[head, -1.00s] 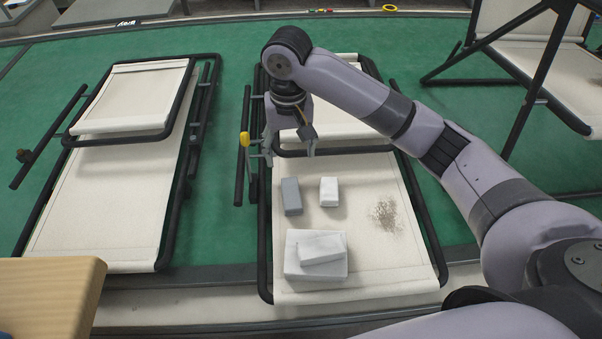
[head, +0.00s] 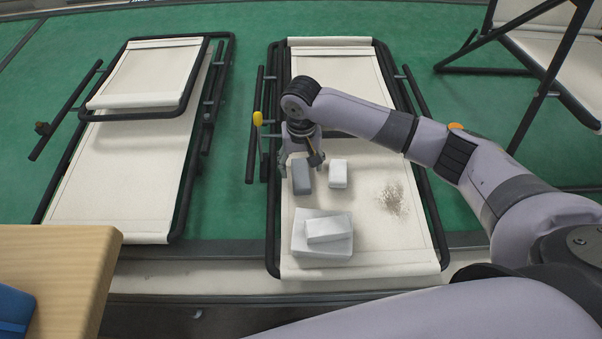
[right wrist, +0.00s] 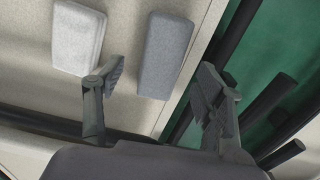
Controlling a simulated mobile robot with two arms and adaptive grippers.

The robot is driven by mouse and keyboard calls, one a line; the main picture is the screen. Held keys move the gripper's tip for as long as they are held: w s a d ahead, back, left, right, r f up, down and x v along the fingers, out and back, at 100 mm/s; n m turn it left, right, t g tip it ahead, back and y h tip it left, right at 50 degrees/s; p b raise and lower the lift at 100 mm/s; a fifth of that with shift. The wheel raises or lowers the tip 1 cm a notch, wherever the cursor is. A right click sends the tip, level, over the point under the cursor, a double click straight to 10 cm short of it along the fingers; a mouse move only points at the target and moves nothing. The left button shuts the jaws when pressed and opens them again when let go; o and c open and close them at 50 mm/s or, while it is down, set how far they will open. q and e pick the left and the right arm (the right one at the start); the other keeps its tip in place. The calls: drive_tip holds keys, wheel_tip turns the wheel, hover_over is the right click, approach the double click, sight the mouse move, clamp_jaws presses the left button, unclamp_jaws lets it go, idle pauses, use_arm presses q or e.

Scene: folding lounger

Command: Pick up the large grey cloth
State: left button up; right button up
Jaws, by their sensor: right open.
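A dark grey folded cloth (head: 302,178) lies on the right-hand lounger, left of a small white folded cloth (head: 338,174). A large pale folded piece (head: 315,249) with a smaller white one (head: 329,229) on top lies nearer me. My right gripper (head: 300,160) is open and empty just beyond the dark grey cloth. In the right wrist view, the dark grey cloth (right wrist: 166,55) shows ahead between the spread fingers (right wrist: 160,85), apart from them. The white cloth (right wrist: 78,38) is to its left. My left gripper is not in view.
The cream lounger bed (head: 410,252) has a black tube frame and a patch of brown debris (head: 391,198). Another lounger (head: 105,205) stands left; a wooden surface (head: 55,262) is at lower left.

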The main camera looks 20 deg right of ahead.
sight(301, 170)
wheel_tip(301, 170, down, 3)
drive_tip(key=shift+w+r, duration=0.1)
drive_tip(key=shift+r, duration=0.1)
drive_tip(key=shift+f, duration=0.45)
drive_tip(key=c, duration=1.1)
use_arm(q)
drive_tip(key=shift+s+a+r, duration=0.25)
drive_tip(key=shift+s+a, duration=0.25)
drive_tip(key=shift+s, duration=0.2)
use_arm(e)
drive_tip(key=shift+c, duration=0.2)
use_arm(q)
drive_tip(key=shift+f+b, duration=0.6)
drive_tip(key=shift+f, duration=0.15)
use_arm(e)
wheel_tip(301, 170, up, 20)
